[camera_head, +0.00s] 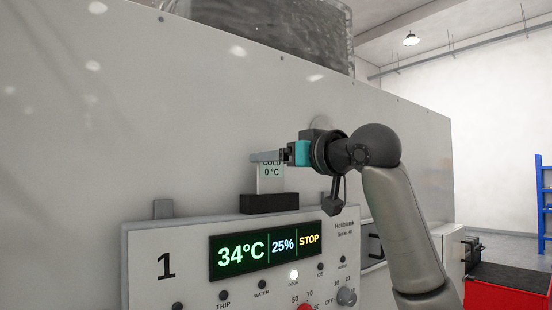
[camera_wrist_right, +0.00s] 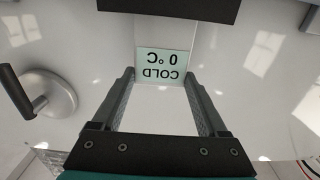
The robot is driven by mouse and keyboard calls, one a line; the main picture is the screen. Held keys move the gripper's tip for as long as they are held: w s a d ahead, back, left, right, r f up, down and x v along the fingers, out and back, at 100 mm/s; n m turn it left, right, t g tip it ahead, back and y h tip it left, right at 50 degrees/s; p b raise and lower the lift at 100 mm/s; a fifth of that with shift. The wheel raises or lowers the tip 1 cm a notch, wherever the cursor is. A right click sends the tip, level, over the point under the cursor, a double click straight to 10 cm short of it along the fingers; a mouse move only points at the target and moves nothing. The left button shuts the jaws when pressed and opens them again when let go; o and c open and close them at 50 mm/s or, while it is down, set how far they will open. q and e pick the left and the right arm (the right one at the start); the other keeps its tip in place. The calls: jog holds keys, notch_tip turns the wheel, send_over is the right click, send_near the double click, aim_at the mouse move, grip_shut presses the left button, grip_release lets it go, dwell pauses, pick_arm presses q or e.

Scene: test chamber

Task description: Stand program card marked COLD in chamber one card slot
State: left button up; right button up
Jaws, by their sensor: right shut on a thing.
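The program card (camera_head: 271,181) is a pale, upright plate marked COLD 0 °C. My right gripper (camera_head: 268,157) is shut on its upper part, coming in from the right. In the right wrist view the card (camera_wrist_right: 167,66) lies between the two fingertips (camera_wrist_right: 161,76), its print upside down. The black card slot block (camera_head: 270,203) sits on top of the panel marked 1, directly below the card; its dark edge also shows at the top of the wrist view (camera_wrist_right: 170,8). The card's lower edge meets the block; I cannot tell how deep it sits. My left gripper is out of view.
The chamber one panel (camera_head: 166,265) has a display reading 34°C, 25%, STOP, with knobs and lights below. The grey chamber wall (camera_head: 120,130) rises close behind the card. A red cart (camera_head: 510,280) and a blue rack (camera_head: 544,210) stand farther right.

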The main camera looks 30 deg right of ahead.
jog(key=shift+f+b, duration=0.65)
jog(key=shift+f, duration=0.25)
jog(key=o, duration=1.2)
jog(key=shift+o, duration=0.2)
jog(key=s+d+b, duration=0.1)
jog(key=s+b, duration=0.2)
jog(key=s, duration=1.2)
jog(key=shift+b, duration=0.3)
